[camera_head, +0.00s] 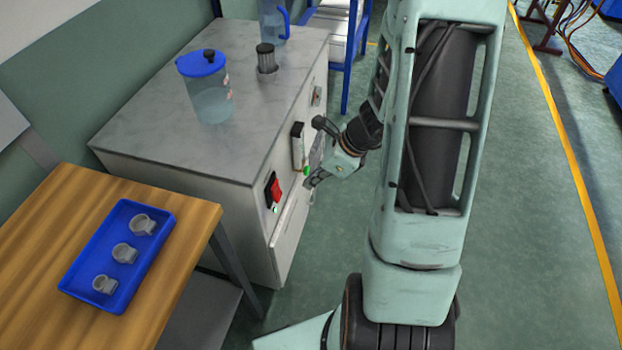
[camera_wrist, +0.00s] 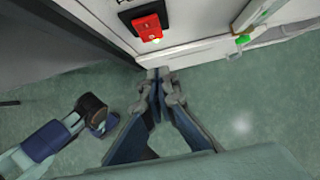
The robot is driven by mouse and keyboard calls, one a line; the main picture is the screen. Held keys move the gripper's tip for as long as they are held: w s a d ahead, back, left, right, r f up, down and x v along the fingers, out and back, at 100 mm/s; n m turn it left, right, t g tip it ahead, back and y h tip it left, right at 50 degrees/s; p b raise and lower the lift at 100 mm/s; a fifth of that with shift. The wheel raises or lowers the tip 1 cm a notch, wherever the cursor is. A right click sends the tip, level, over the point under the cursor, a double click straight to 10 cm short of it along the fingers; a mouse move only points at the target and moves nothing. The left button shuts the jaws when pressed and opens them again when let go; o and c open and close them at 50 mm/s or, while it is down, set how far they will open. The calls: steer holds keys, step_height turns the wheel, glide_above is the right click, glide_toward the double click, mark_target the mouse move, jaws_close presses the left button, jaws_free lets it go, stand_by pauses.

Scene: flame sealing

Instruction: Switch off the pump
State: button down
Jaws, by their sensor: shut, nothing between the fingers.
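A pale cabinet (camera_head: 190,172) with a grey top carries controls on its front face. A red rocker switch (camera_head: 276,188) in a black frame sits on that face, with a small green light below it. My gripper (camera_head: 310,182) is close to the front face, to the right of the red switch. In the wrist view my gripper (camera_wrist: 158,73) is shut and empty, its tips below the red switch and apart from it. I cannot tell which part is the pump.
A black-and-white control (camera_head: 297,145) with a green part (camera_head: 306,170) sits right of the red switch. A blue-lidded jug (camera_head: 209,88) stands on the cabinet. A wooden table (camera_head: 160,205) holds a blue tray (camera_head: 72,281) with 3 cups. The floor to the right is open.

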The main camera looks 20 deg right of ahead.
mark_target(276, 191)
steer(key=w+a+f+b, duration=0.1)
steer(key=w+a+f, duration=0.3)
steer(key=a+f, duration=0.1)
steer(key=shift+a+f, duration=0.3)
steer(key=shift+f, duration=0.5)
steer(key=shift+f+b, duration=0.1)
steer(key=shift+b, duration=0.4)
